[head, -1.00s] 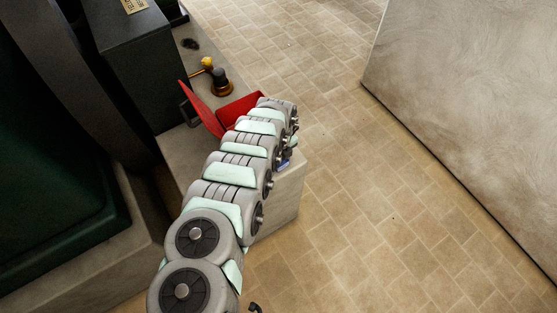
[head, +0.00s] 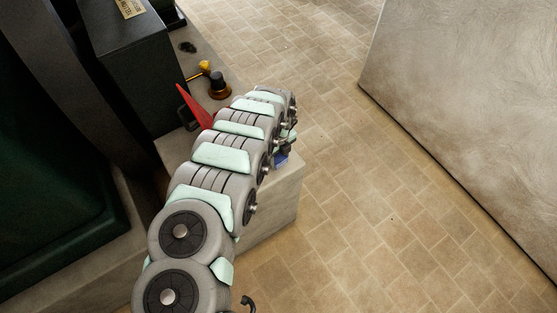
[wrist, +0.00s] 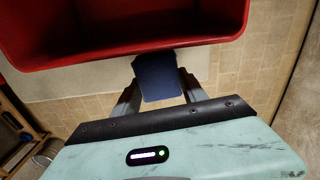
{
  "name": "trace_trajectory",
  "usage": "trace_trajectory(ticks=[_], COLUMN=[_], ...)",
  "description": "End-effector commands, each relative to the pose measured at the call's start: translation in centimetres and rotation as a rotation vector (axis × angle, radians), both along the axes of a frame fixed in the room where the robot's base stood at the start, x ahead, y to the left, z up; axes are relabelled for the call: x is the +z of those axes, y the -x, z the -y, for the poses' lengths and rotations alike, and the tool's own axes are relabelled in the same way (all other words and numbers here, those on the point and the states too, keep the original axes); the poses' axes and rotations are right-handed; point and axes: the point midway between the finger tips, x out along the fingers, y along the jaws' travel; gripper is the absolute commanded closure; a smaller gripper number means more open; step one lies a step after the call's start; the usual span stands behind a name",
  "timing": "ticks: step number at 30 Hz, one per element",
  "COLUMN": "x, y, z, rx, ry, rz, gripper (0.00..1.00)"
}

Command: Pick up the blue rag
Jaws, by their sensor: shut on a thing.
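The blue rag (wrist: 160,80) is between the fingers of my gripper (wrist: 158,92) in the wrist view. The gripper is shut on it. In the head view a small blue patch of the rag (head: 281,161) shows below the end of my arm, by the corner of the pale stone ledge (head: 272,205). My arm hides most of the gripper there. I cannot tell whether the rag still touches the ledge.
A red bin (wrist: 130,50) stands just beyond the rag in the wrist view; its red side (head: 195,106) shows behind my arm in the head view. A brass-and-black fitting (head: 218,85) and a dark box (head: 140,65) are behind it. Tiled floor (head: 390,200) is open at right.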

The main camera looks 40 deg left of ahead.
Motion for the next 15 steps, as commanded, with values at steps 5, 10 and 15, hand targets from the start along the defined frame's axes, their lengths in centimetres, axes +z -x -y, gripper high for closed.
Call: trace_trajectory(ticks=[5,10,15], x=[2.9,5.8,8.7], y=[0.0,0.0,0.0], z=[-0.1,-0.2,-0.1], rx=[0.0,0.001,0.0], ry=[-0.004,-0.005,-0.004], rz=[0.001,0.002,0.0], gripper=[0.9,0.9,0.9])
